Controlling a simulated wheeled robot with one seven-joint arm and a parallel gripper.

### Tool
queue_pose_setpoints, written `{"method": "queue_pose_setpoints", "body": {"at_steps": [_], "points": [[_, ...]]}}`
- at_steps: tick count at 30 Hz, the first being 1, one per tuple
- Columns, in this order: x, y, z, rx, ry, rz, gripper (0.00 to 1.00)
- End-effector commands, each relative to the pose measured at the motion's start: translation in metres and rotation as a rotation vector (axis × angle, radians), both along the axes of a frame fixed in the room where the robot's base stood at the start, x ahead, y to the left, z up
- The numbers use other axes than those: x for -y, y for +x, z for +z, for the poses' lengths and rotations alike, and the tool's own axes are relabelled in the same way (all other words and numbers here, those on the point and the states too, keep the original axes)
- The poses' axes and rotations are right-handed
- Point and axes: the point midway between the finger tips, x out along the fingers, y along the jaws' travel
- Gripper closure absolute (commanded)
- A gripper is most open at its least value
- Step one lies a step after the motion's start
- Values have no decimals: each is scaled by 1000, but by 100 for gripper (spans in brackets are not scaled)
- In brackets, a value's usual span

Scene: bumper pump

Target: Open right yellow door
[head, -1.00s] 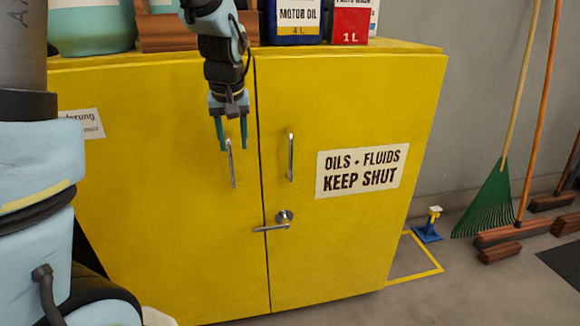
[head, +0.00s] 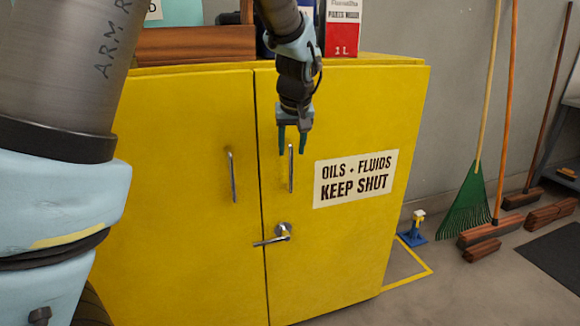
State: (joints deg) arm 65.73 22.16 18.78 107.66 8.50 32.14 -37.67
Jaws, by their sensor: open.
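The right yellow door (head: 335,245) of the cabinet is shut, with a sign (head: 355,178) reading "OILS + FLUIDS KEEP SHUT". Its upright metal bar handle (head: 291,170) is near its left edge. Below it is a lever latch (head: 274,235) that lies across the seam toward the left door (head: 190,240). My gripper (head: 292,152) points down with its fingers open, at the top of the right door's handle in the picture. The handle shows between the two fingers. I cannot tell whether it touches them.
A wooden crate (head: 195,46) and a red can (head: 342,28) stand on the cabinet top. Right of the cabinet are a blue jack stand (head: 415,228), a green rake (head: 468,205) and brooms (head: 490,235). Some floor between is clear, with a yellow marked line (head: 408,277).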

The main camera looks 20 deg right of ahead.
Motion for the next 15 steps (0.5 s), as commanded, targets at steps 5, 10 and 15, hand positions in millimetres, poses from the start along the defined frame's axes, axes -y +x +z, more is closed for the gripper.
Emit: {"method": "queue_pose_setpoints", "body": {"at_steps": [5, 10, 15], "points": [[3, 13, -32, -2, 3, 2, 53], [6, 22, -56, -1, 2, 2, 53], [9, 27, -69, 0, 0, 0, 53]]}}
